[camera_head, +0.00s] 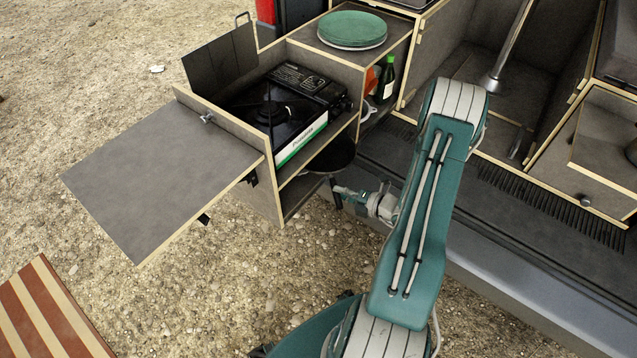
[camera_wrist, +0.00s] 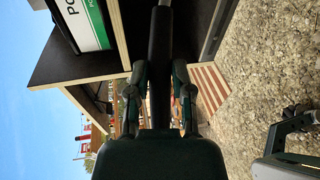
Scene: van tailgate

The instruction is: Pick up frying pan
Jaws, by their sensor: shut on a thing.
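The dark frying pan (camera_head: 337,157) is at the open lower shelf of the kitchen box, below the camping stove, with part of it hidden by the box. Its black handle (camera_wrist: 160,45) runs upright through the middle of the wrist view, between the two fingers. My gripper (camera_head: 337,194) is at the handle, just outside the shelf opening. In the wrist view my gripper (camera_wrist: 160,82) is shut on the handle, one finger on each side. The pan's body is not clearly seen in the wrist view.
The black stove (camera_head: 270,112) stands above the shelf. A fold-out flap (camera_head: 160,185) sticks out left. The van sill (camera_head: 500,250) is on the right. Gravel in front is open.

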